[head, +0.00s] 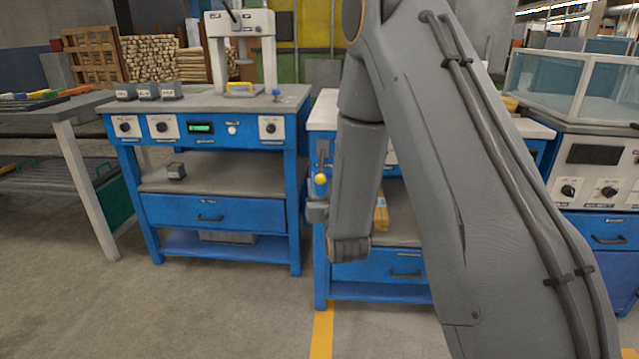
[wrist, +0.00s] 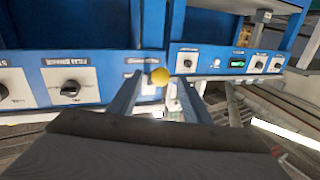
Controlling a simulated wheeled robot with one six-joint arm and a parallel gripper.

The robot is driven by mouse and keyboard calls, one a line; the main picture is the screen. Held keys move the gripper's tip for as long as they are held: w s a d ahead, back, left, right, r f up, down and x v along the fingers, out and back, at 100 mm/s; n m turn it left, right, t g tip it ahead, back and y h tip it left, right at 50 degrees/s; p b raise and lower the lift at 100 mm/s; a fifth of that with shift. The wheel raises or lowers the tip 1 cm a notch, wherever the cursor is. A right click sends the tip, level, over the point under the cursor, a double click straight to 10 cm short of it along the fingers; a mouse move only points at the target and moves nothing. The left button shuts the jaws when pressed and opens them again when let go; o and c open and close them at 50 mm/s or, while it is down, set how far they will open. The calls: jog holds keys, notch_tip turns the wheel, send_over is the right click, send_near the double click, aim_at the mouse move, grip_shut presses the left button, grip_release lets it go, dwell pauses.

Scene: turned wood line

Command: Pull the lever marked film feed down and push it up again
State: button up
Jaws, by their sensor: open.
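A lever with a yellow ball knob (head: 320,179) is on the blue left front post of the middle bench in the head view. The yellow knob (wrist: 160,76) also shows in the wrist view, in front of a white label plate whose lettering I cannot read. My gripper (wrist: 160,82) is open, with one finger on each side of the knob in that picture. I cannot tell whether a finger touches it. In the head view my gripper (head: 316,209) is just below the knob, and its fingers are hard to make out.
The middle bench has a drawer (head: 380,271) below. The left blue bench (head: 212,212) carries knobs and a green display. A glass-sided machine (head: 580,88) stands at the right. My arm hides much of the middle bench. The floor in front is clear.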

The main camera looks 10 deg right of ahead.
aim_at(322, 183)
jog(key=shift+w+d, duration=0.1)
jog(key=shift+w, duration=1.95)
grip_shut()
